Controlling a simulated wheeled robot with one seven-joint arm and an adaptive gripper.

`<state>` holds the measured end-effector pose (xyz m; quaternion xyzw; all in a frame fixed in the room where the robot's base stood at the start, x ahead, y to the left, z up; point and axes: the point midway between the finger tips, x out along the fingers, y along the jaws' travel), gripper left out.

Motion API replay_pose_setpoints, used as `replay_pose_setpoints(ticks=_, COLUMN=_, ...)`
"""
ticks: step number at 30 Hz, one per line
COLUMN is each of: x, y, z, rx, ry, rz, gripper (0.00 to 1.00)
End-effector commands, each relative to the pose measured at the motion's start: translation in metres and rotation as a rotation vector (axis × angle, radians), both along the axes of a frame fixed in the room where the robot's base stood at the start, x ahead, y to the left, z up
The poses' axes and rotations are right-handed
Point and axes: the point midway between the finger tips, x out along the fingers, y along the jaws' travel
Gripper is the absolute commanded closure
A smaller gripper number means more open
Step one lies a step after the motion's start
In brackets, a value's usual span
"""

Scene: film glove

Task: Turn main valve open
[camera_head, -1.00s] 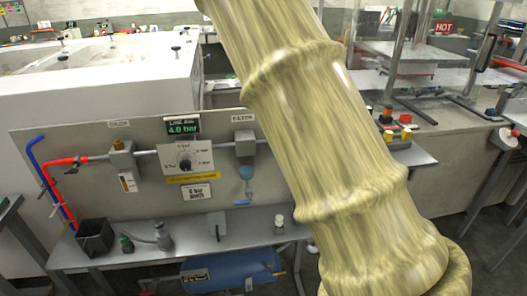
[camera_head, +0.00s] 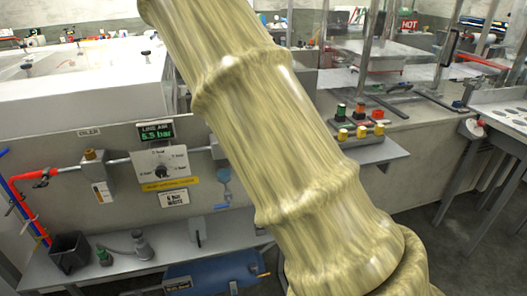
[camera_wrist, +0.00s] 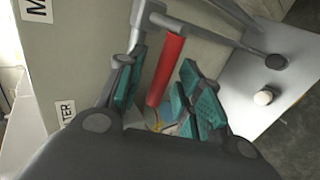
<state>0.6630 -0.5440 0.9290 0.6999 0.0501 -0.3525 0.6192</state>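A red lever handle (camera_wrist: 166,70) on a grey pipe fitting shows in the wrist view; it looks like the main valve's handle. My gripper (camera_wrist: 160,92) has its two teal-padded fingers apart, one on each side of the red handle. Narrow gaps show between pads and handle, and I cannot tell if either pad touches. In the head view my sleeved arm crosses the middle and hides the gripper and the valve. The line air display (camera_head: 156,131) on the panel appears to read 5.5 bar, above a regulator dial (camera_head: 162,170).
A grey shelf (camera_head: 190,250) under the panel holds a black bin (camera_head: 69,251) and small fittings. A blue tank (camera_head: 215,270) lies below. Several coloured buttons (camera_head: 360,131) sit on a ledge right of my arm. A white knob (camera_wrist: 263,97) shows in the wrist view.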

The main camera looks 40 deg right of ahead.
Motion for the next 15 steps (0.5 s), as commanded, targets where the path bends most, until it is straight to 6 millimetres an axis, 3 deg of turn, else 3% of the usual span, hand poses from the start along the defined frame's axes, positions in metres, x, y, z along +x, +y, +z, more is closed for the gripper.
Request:
replay_pose_setpoints(ticks=8, x=-0.010, y=0.005, z=0.009, rx=0.000, ry=-0.001, rz=0.000, gripper=0.65)
replay_pose_setpoints(ticks=15, x=-0.041, y=0.020, z=0.032, rx=-0.001, ry=-0.002, rz=-0.001, gripper=0.65)
